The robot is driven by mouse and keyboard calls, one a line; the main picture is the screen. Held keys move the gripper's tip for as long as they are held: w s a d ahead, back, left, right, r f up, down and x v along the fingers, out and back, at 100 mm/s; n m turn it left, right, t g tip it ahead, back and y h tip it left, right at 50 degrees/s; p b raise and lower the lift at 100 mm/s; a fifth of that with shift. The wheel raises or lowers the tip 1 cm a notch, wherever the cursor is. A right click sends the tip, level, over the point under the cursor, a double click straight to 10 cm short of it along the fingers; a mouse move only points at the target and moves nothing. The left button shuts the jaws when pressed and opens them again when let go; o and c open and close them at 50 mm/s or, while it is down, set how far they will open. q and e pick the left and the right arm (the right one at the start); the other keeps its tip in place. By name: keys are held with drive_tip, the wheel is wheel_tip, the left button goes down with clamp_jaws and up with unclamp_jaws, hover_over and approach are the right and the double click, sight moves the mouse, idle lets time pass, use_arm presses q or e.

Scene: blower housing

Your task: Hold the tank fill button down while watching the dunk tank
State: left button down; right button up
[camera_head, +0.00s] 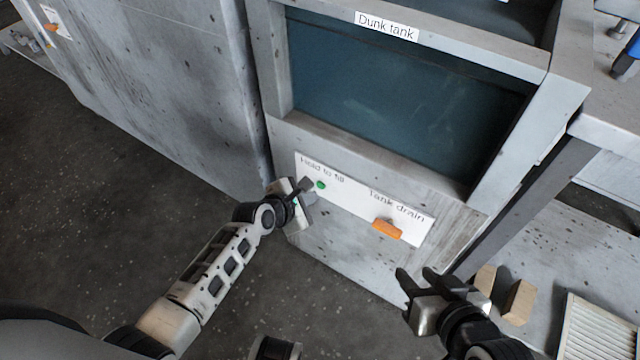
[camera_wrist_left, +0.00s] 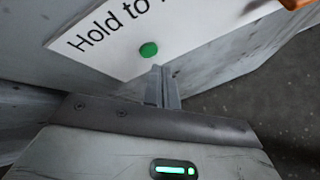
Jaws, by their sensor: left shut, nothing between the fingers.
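The green fill button (camera_head: 320,185) sits on a white panel labelled "Hold to fill" on the tank's front; it also shows in the left wrist view (camera_wrist_left: 148,49). My left gripper (camera_head: 306,186) is shut and empty, its tips close to the button. In the left wrist view the tips (camera_wrist_left: 164,72) appear just beside the button, not over it; I cannot tell whether they touch the panel. The dunk tank (camera_head: 400,105) has a dark teal window; its water level is unclear. My right gripper (camera_head: 417,278) is open and empty, low in front of the tank.
An orange tank drain handle (camera_head: 387,229) is on the same panel, right of the button. Wooden blocks (camera_head: 518,302) and a ribbed white tray (camera_head: 597,328) lie at the lower right. A grey cabinet (camera_head: 160,80) stands left of the tank. The floor in front is clear.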

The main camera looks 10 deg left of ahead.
use_arm(q)
drive_tip(key=shift+s+a+p, duration=0.3)
drive_tip(key=shift+s+p, duration=0.05)
drive_tip(key=shift+s, duration=0.4)
drive_tip(key=shift+s+a+p, duration=0.25)
drive_tip(key=shift+s+p, duration=0.1)
drive_tip(key=shift+s, duration=0.4)
drive_tip(key=shift+s+a+p, duration=0.3)
drive_tip(key=shift+s+p, duration=0.05)
drive_tip(key=shift+s, duration=0.4)
drive_tip(key=shift+r, duration=0.1)
